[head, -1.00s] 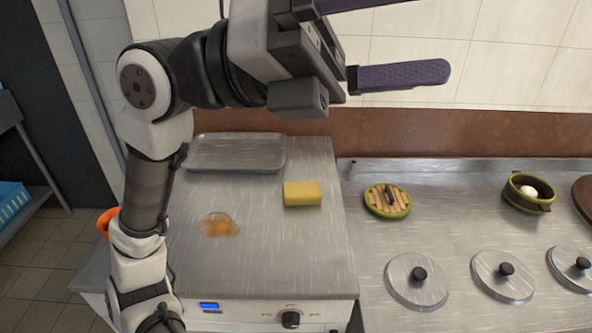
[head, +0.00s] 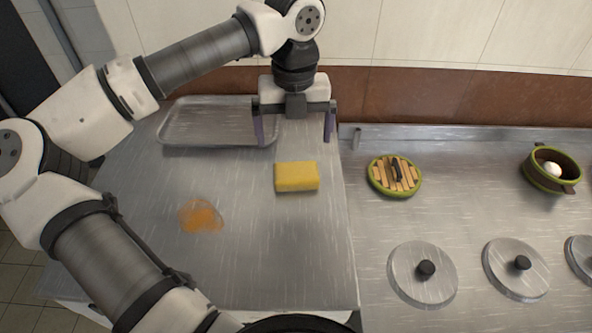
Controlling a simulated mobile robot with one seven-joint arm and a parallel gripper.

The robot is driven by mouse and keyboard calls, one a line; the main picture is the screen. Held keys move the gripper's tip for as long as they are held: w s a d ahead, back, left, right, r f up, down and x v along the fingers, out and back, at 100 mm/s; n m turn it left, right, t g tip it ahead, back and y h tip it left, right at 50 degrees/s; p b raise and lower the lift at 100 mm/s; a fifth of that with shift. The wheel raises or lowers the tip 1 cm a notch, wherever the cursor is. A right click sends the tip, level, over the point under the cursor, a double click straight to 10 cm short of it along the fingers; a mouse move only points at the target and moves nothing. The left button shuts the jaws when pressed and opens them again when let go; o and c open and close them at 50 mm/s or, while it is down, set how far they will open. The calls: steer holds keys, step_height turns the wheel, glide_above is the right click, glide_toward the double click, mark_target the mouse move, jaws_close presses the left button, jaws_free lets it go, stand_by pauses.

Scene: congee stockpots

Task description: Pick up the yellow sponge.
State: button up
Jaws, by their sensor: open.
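The yellow sponge (head: 297,177) is a rectangular block lying flat on the steel counter (head: 270,262), near its right edge. My gripper (head: 294,140) points down with its two purple fingers spread wide. In the head view it appears just above and behind the sponge, with nothing between the fingers. The fingers do not touch the sponge. The exact height of the fingertips over the counter is hard to tell.
A shallow metal tray (head: 218,143) lies behind and left of the sponge. An orange smear (head: 201,216) marks the counter. To the right are a slatted green-rimmed lid (head: 394,176), a green-rimmed pot (head: 560,160) holding a white round thing, and round metal lids (head: 422,274).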

mark_target(296, 170)
steer(key=f+p, duration=0.1)
steer(key=f, duration=0.3)
steer(key=f+p, duration=0.1)
steer(key=f, duration=0.4)
steer(key=shift+s+d, duration=0.1)
steer(key=shift+d, duration=0.1)
steer(key=c, duration=0.8)
step_height(296, 170, up, 10)
steer(key=shift+b, duration=0.9)
steer(key=o, duration=0.3)
steer(key=shift+c, duration=1.1)
